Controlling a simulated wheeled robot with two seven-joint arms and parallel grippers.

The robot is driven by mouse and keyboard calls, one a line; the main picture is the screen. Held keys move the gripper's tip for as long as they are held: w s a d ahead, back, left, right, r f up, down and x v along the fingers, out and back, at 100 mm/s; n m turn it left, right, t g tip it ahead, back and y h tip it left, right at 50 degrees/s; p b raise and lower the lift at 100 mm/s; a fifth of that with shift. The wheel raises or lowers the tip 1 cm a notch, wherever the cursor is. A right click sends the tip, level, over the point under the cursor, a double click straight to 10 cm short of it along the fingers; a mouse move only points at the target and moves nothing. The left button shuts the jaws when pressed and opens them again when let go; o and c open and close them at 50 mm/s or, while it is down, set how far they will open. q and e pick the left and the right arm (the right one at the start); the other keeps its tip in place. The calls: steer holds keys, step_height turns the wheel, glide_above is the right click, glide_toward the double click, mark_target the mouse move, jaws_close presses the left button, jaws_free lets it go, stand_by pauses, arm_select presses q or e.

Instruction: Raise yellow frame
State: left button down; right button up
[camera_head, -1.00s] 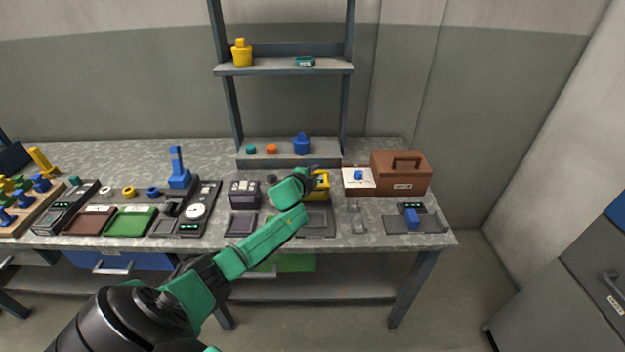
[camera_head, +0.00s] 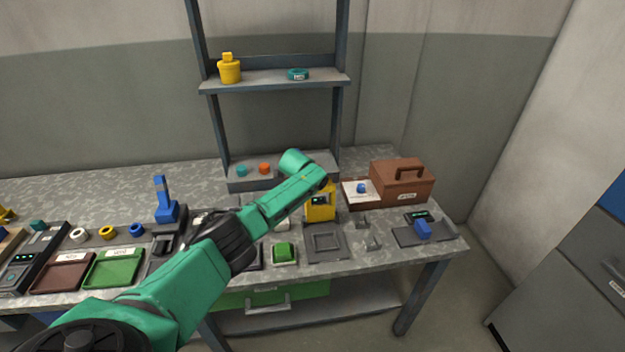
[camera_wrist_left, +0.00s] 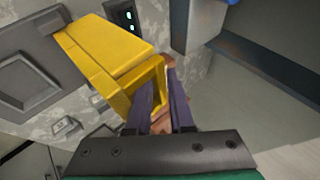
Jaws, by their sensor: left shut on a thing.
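The yellow frame (camera_head: 320,206) is a boxy piece with an opening, behind the grey square-recessed plate (camera_head: 325,242) on the bench. In the left wrist view, the yellow frame (camera_wrist_left: 105,58) fills the upper left, its open end facing the fingers. My left gripper (camera_wrist_left: 163,95) is shut on the near side wall of the frame, one finger inside the opening. In the head view my green forearm hides the gripper. I cannot tell whether the frame's base touches the bench. My right gripper is in neither view.
A brown toolbox (camera_head: 401,183) and a white tray with a blue knob stand to the right. A green block (camera_head: 284,252) sits on a pad left of the plate. A shelf rack (camera_head: 275,82) rises behind. Small grey brackets (camera_head: 369,236) stand right of the plate.

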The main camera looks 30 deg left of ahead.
arm_select(q)
steer(key=shift+w+a+r, duration=0.1)
steer(key=shift+a+r, duration=0.05)
steer(key=shift+a, duration=0.05)
steer(key=c, duration=0.9)
jaws_free()
steer(key=shift+s+d+f, duration=0.1)
steer(key=shift+s+f, duration=0.1)
steer(key=shift+f, duration=0.15)
steer(key=v, duration=1.4)
steer(key=shift+s+d+r, duration=0.1)
steer(key=shift+d+r, duration=0.05)
steer(key=shift+r, duration=0.35)
